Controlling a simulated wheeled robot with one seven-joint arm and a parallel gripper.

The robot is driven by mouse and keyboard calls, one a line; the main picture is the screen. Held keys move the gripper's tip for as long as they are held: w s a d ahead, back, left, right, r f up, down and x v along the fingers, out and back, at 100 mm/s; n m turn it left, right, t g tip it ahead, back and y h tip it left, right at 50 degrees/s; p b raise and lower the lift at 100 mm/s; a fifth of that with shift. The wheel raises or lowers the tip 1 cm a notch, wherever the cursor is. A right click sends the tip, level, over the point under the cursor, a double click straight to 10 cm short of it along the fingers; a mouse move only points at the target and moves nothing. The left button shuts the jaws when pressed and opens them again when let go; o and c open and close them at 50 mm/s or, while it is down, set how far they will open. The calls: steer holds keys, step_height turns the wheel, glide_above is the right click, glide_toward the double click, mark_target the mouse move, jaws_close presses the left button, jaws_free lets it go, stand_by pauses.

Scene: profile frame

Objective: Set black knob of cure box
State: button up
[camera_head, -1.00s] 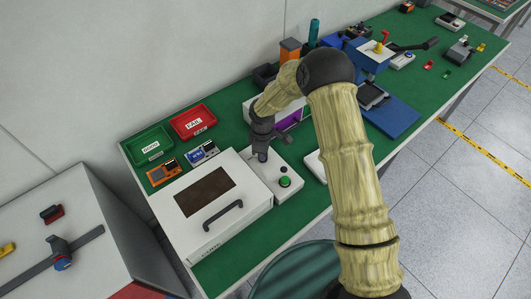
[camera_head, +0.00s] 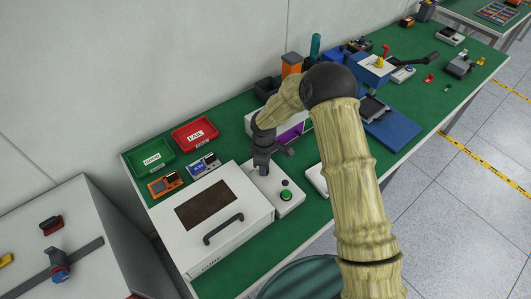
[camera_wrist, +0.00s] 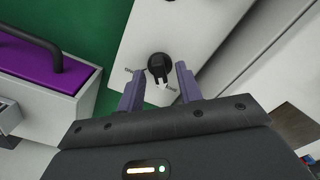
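The cure box (camera_head: 225,235) is a white box with a dark window and a black handle. A white control panel (camera_head: 290,205) with a green button (camera_head: 286,195) adjoins its right side. My gripper (camera_head: 262,170) points down over the back part of this panel, hiding the knob in the head view. In the wrist view the black knob (camera_wrist: 158,62) stands on the white panel, with a white mark on its near side. My gripper (camera_wrist: 160,82) is open, with one purple finger on each side of the knob. Gaps show on both sides; contact is not visible.
A purple-topped box with a dark handle (camera_wrist: 40,70) is left of the panel in the wrist view. Green (camera_head: 153,158) and red (camera_head: 195,134) trays and two small devices stand behind the cure box. A blue fixture (camera_head: 392,125) is farther right.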

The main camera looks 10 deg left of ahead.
step_height(320, 180, up, 17)
steer(key=b, duration=0.2)
steer(key=shift+b, duration=0.35)
steer(key=shift+d, duration=0.15)
steer(key=s+d+r+m+t, duration=0.1)
steer(key=s+d+m, duration=0.7)
steer(key=d, duration=0.5)
steer(key=s+d+r+m+t, duration=0.1)
steer(key=s+d+r+m, duration=0.1)
steer(key=s+d+m, duration=0.7)
steer(key=d, duration=0.4)
steer(key=shift+s+m+t, duration=0.25)
steer(key=shift+m+t, duration=0.05)
steer(key=shift+m, duration=0.1)
